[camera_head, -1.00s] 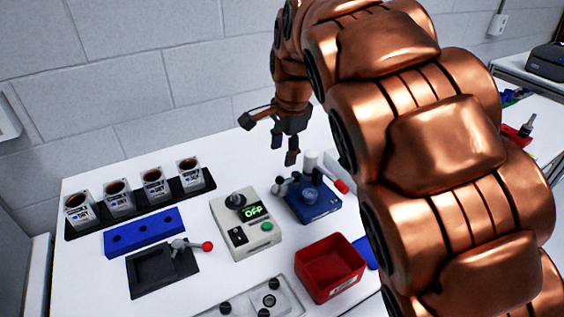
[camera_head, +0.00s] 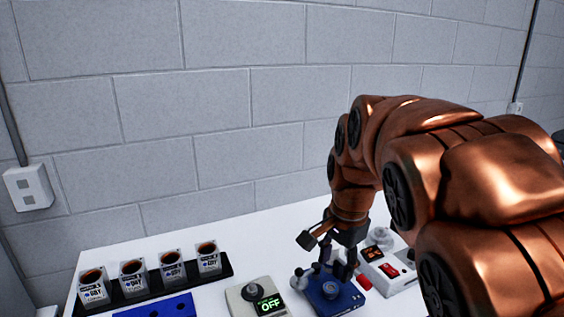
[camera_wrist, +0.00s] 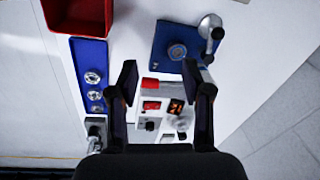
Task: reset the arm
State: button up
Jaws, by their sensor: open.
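My copper arm reaches in from the right in the head view. My gripper (camera_head: 341,263) hangs above the white table beside the blue fixture (camera_head: 337,301). In the wrist view my gripper (camera_wrist: 163,92) has its two dark fingers spread apart with nothing between them. Below and beyond the fingers lies a white device with red parts (camera_wrist: 150,105). It also shows in the head view (camera_head: 392,274), partly behind my arm. How far the fingers are above it I cannot tell.
The blue fixture with a lever (camera_wrist: 180,45) stands near the right finger. A red bin (camera_wrist: 78,15) and a blue tray with round metal parts (camera_wrist: 91,70) lie at left. A black rack (camera_head: 222,266) holds several labelled cups. A grey box reading OFF (camera_head: 243,304) stands nearby.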

jog(key=s+d+f+n+g, duration=0.1)
jog(key=s+d+f+n, duration=0.1)
jog(key=s, duration=0.7)
jog(key=s+d+f+n+g, duration=0.1)
jog(key=s+f+n, duration=0.3)
jog(key=s, duration=0.4)
jog(key=s+d+f+n+g, duration=0.1)
jog(key=s+d+f+n, duration=0.2)
jog(key=s, duration=0.6)
jog(key=shift+s+d+f+n+h, duration=0.35)
jog(key=shift+f+n, duration=0.25)
jog(key=shift+n, duration=0.1)
